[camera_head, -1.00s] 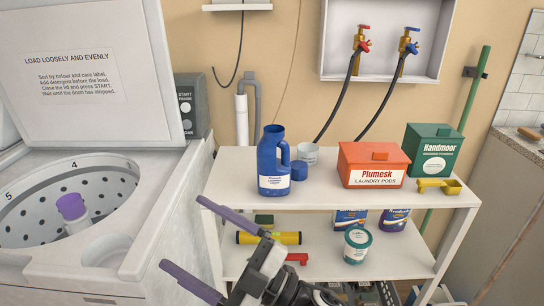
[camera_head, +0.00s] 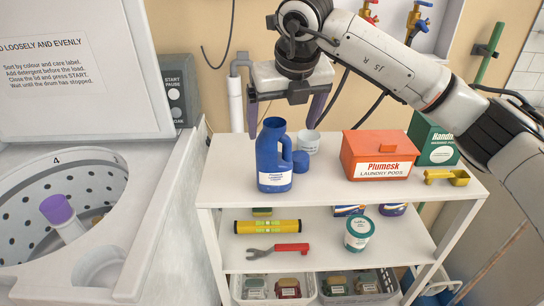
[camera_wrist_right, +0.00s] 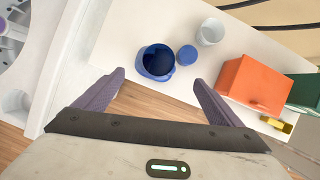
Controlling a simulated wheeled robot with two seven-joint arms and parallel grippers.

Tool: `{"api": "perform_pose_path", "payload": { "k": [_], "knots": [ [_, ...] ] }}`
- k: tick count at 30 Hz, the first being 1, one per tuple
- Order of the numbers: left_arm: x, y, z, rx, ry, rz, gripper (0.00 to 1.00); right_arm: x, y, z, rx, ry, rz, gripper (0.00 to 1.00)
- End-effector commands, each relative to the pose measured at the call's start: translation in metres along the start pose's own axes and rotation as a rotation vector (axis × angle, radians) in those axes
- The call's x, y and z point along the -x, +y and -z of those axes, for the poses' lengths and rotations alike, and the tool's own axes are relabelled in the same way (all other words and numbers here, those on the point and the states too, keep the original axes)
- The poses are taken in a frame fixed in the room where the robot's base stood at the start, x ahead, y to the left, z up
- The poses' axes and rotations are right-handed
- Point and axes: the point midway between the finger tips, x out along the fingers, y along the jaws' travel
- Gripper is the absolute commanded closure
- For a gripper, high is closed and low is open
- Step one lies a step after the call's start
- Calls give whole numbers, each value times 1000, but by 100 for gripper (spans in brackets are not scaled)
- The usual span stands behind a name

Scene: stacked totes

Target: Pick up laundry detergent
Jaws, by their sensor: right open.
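The blue laundry detergent jug (camera_head: 269,165) stands upright and uncapped on the top shelf of the white cart, its handle toward the right. Its open mouth (camera_wrist_right: 156,60) faces up in the right wrist view. The blue cap (camera_head: 301,161) lies on the shelf just right of it. My right gripper (camera_head: 283,128) is open and empty, pointing down above the jug, with purple fingers spread wider than the jug. In the right wrist view the jug lies just beyond the gap between the fingertips (camera_wrist_right: 158,80). My left gripper is not in view.
The open washer (camera_head: 70,200) stands left. Its raised lid (camera_head: 70,80) is beside the cart.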

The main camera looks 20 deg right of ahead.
Motion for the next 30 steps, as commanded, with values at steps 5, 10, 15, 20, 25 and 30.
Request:
{"api": "perform_pose_path", "payload": {
  "k": [5,10,15,20,25,30],
  "knots": [
    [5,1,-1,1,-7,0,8,-29,1,1,0,5,0,10],
    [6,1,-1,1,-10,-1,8,-42,2,2,3,3,-3,10],
    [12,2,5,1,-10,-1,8,-62,8,6,4,7,-3,10],
    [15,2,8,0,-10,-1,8,-84,10,8,2,5,-4,10],
    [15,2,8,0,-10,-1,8,-93,10,8,4,1,-4,10],
    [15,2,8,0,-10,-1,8,-93,10,8,4,2,-4,12]
  ]
}}
